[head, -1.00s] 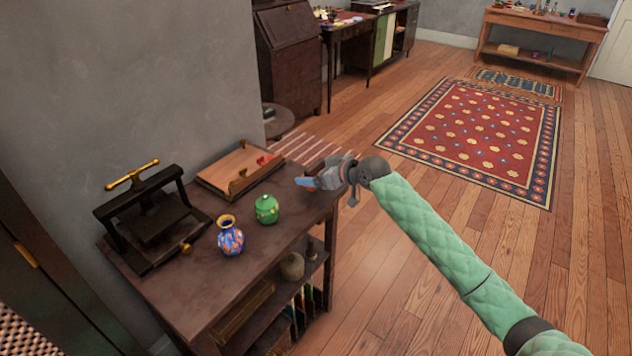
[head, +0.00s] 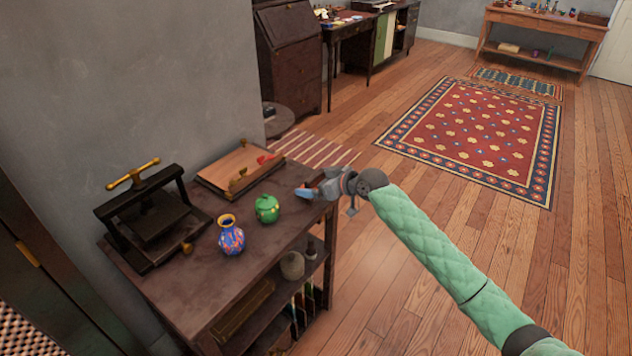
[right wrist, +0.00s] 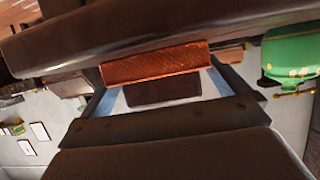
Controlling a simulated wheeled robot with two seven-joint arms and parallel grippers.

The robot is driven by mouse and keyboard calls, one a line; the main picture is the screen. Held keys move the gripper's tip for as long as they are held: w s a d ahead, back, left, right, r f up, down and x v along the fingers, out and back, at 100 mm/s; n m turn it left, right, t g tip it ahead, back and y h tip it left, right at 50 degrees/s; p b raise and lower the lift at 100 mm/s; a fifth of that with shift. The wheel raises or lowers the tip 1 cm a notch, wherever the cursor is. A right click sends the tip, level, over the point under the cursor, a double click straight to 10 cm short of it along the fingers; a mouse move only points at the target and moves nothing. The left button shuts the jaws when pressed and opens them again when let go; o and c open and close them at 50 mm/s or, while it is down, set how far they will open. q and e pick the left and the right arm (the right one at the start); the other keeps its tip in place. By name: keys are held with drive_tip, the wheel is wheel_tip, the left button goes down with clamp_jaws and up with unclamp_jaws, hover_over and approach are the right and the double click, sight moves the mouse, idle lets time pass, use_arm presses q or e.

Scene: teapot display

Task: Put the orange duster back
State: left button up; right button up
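The orange duster (right wrist: 155,64), an orange-red block with a dark brown back, shows in the right wrist view between the pale blue finger pads of my right gripper (right wrist: 158,92). It spans the gap between them, so the gripper looks shut on it. In the head view my right gripper (head: 306,193) is low over the right end of the dark table (head: 205,290), and the duster is hidden there. I cannot tell whether the duster touches the tabletop. My left gripper is out of view.
A green lidded jar (head: 267,209) and a blue patterned vase (head: 231,238) stand left of the gripper. A wooden tray (head: 225,172) with red pieces and a black press (head: 150,220) are behind. Open floor (head: 400,285) lies to the right.

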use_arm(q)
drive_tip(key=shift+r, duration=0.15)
use_arm(e)
drive_tip(key=shift+d+r, duration=0.1)
drive_tip(key=shift+r, duration=0.05)
drive_tip(key=shift+s+d+r, duration=0.1)
drive_tip(key=shift+s+d, duration=0.15)
drive_tip(key=shift+d, duration=0.05)
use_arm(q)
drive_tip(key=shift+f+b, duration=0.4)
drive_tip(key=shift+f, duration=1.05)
use_arm(e)
drive_tip(key=v, duration=1.1)
